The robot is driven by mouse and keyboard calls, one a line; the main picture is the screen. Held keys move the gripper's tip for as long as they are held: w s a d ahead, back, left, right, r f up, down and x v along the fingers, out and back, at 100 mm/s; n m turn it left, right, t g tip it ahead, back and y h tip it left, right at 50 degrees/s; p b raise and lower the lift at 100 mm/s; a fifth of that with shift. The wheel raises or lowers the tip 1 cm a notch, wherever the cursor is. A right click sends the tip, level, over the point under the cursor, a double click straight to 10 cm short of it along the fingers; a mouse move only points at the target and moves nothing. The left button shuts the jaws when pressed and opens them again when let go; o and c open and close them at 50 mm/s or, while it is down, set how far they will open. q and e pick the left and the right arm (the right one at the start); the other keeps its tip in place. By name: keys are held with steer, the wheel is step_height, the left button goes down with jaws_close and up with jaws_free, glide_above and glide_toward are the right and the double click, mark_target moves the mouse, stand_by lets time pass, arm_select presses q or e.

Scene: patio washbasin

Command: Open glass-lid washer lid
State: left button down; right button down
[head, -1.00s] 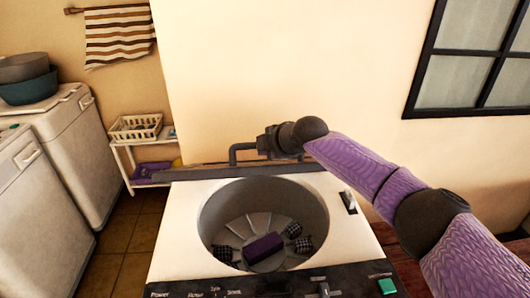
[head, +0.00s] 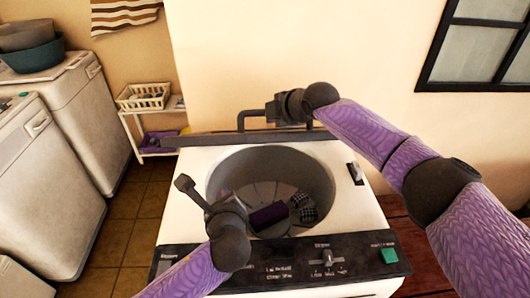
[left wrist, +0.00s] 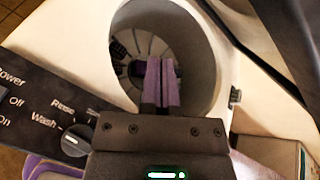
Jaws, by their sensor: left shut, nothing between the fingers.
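The washer (head: 185,210) is a white top-loader with a round opening. Its lid (head: 215,139) shows as a thin dark edge along the back, seen almost edge-on and standing raised; the drum (head: 225,182) is uncovered. A dark bracket-shaped handle (head: 243,118) rises above that edge. My right gripper (head: 272,111) is at the handle; its fingertips are not clear, so I cannot tell its grip. My left gripper (head: 186,184) is shut and empty over the opening's left front side. The left wrist view also shows the drum (left wrist: 200,60) beyond its fingers.
A purple block (head: 268,215) and dark checkered pieces (head: 307,214) lie in the drum. The control panel (head: 350,262) runs along the front. Other white machines (head: 70,130) stand left, with tiled floor between. A wall is close behind.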

arm_select(q)
steer(key=s+d+r+m+h, duration=0.2)
steer(key=s+d+r+m, duration=0.5)
steer(key=d+r, duration=0.15)
steer(key=w+f, duration=0.1)
steer(key=w, duration=1)
steer(key=shift+d+t, duration=0.15)
steer(key=shift+t, duration=0.25)
